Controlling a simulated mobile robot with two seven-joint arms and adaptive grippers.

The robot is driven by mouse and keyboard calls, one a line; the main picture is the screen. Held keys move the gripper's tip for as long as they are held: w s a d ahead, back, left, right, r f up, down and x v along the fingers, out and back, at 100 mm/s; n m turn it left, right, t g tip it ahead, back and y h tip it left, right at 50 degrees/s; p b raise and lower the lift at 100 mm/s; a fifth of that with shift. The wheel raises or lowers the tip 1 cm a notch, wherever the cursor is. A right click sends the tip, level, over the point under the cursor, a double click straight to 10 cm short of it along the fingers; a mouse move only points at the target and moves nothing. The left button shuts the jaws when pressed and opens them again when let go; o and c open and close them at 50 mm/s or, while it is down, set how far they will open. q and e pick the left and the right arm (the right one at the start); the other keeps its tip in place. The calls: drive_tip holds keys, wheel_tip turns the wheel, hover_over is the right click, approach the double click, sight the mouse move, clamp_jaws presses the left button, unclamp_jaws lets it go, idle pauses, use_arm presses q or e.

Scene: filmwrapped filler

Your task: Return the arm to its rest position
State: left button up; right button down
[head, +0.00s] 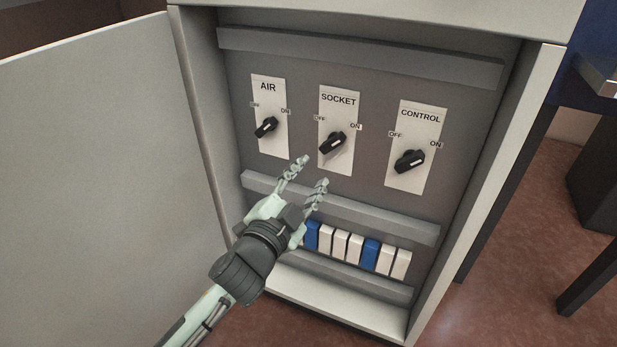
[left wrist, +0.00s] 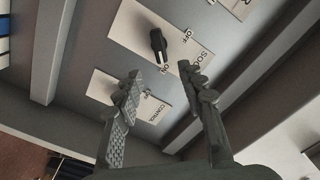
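My left gripper (head: 314,171) is in front of the open cabinet (head: 190,110), just below the SOCKET knob (head: 332,143). Its two fingers are spread apart with nothing between them. In the left wrist view the left gripper (left wrist: 160,72) is also open, and the black SOCKET knob (left wrist: 158,45) shows beyond the fingertips, apart from them. The AIR knob (head: 266,127) and the CONTROL knob (head: 409,161) sit on white plates on either side. All three knobs appear turned towards their ON labels. My right gripper is in neither view.
The cabinet door (head: 100,170) stands open at the left. A row of white and blue breakers (head: 355,248) lies below the knobs, partly behind my gripper. Grey rails (head: 350,55) cross the panel. Dark furniture (head: 595,150) stands at the right.

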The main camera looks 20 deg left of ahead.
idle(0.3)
use_arm(q)
drive_tip(key=s+a+f+n+g+y+p, duration=0.1)
drive_tip(key=s+a+f+n+g+y, duration=0.2)
drive_tip(key=f, duration=0.6)
drive_tip(key=s+a+f+n+g+p, duration=0.2)
drive_tip(key=s+a+f+g, duration=0.25)
drive_tip(key=f, duration=0.35)
drive_tip(key=s+f+n+g+h, duration=0.1)
drive_tip(key=s+f+n+g, duration=0.2)
drive_tip(key=s+f+g, duration=0.4)
drive_tip(key=s+f+p, duration=0.1)
drive_tip(key=s+f, duration=0.3)
drive_tip(key=s, duration=0.4)
drive_tip(key=shift+s+d+f, duration=0.2)
drive_tip(key=shift+d+f, duration=0.05)
drive_tip(key=shift+f, duration=0.15)
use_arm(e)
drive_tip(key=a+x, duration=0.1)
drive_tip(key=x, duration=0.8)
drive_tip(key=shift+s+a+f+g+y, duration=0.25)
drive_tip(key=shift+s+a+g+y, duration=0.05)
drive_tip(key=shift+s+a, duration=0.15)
use_arm(q)
drive_tip(key=shift+g, duration=0.25)
drive_tip(key=shift+c, duration=0.7)
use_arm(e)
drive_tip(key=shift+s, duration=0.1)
